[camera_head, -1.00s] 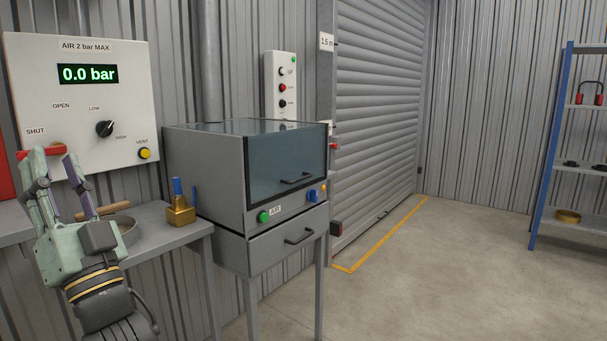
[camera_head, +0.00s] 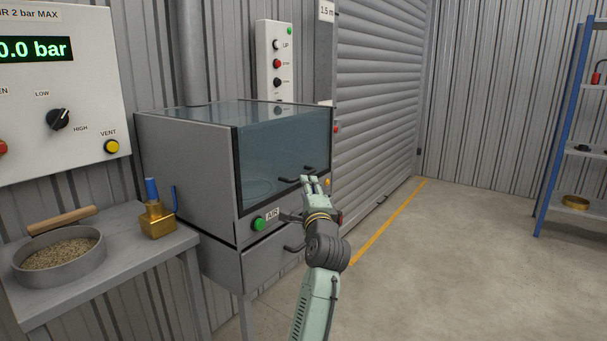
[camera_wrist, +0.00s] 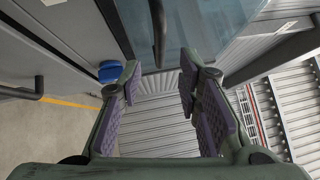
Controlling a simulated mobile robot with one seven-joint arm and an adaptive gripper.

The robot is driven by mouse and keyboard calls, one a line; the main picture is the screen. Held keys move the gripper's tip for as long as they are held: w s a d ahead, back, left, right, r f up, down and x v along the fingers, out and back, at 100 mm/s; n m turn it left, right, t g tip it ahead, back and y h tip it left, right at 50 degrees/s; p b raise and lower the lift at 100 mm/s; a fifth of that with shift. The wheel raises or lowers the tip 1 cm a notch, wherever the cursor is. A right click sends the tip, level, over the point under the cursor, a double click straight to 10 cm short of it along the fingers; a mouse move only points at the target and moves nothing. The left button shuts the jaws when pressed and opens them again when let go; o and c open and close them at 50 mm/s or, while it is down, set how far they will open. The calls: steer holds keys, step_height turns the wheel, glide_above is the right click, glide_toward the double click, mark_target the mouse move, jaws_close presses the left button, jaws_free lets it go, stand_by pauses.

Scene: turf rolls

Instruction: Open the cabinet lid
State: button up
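The cabinet (camera_head: 185,160) is a grey box with a dark glass lid (camera_head: 275,150) across its top and front. The lid is shut. Its black handle is near the lid's lower edge, partly behind my gripper in the head view; in the wrist view the handle (camera_wrist: 158,35) shows as a dark bar ahead of and between the fingers. My gripper (camera_head: 312,180) is in front of the lid by the handle. In the wrist view my gripper (camera_wrist: 160,88) is open, with its purple finger pads wide apart and nothing between them. I cannot tell a touch on the handle.
Below the lid are a green AIR button (camera_head: 258,224) and a drawer (camera_head: 235,262). A bench (camera_head: 150,262) at left bears a brass piece (camera_head: 157,220) and a round pan of grit (camera_head: 60,255). The floor (camera_head: 440,270) at right is clear before a blue shelf (camera_head: 560,120).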

steer(key=w, duration=0.5)
steer(key=w+a+r+p, duration=0.1)
steer(key=w, duration=0.2)
steer(key=shift+w+a, duration=0.1)
steer(key=shift+c, duration=0.2)
jaws_close()
stand_by(0.5)
